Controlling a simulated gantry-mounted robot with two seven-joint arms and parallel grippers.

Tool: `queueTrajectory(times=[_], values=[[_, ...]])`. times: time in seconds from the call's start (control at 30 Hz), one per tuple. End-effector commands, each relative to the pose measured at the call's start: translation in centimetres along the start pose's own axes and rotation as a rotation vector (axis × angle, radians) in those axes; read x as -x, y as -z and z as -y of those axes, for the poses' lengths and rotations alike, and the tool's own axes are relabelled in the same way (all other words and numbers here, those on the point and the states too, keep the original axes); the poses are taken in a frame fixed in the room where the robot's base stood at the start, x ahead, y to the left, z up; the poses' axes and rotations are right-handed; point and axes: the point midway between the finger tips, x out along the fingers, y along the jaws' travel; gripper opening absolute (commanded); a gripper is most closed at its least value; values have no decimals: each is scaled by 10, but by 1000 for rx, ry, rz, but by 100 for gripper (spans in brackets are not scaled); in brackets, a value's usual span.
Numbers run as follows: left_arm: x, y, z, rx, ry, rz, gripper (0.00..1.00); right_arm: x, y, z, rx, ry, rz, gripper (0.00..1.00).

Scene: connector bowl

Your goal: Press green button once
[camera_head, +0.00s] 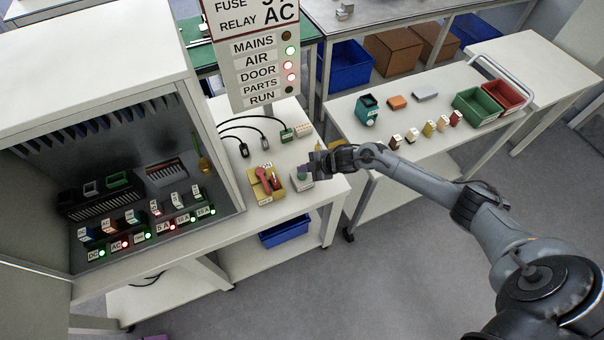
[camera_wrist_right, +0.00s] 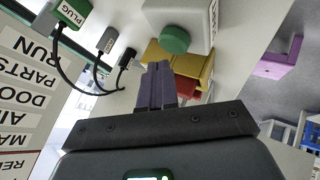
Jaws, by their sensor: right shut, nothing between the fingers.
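The green button (camera_head: 302,171) is a round cap on a small pale box (camera_head: 303,184) near the front edge of the bench. In the right wrist view the green button (camera_wrist_right: 174,39) shows on its pale box (camera_wrist_right: 165,15), just beyond my fingertips. My right gripper (camera_head: 312,168) is close beside the button in the head view and partly covers the area behind it. In the wrist view the right gripper (camera_wrist_right: 157,69) is shut with its fingers together and empty. A small gap shows between fingertips and button there; contact is not seen. My left gripper is in neither view.
A yellow box with a red switch (camera_head: 268,182) stands left of the button. Cables and a green plug (camera_head: 287,135) lie behind it. An open cabinet (camera_head: 120,75) stands at left. A sign with status lamps (camera_head: 262,70) rises behind. The right table (camera_head: 400,105) holds small parts and bins.

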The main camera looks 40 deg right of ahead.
Motion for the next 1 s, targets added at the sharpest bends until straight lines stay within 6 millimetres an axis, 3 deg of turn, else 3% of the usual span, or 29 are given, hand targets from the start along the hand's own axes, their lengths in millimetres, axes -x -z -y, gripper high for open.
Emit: queueTrajectory(times=[1.0], values=[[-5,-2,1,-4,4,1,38,-6,-4,4,0,0,-1,0]])
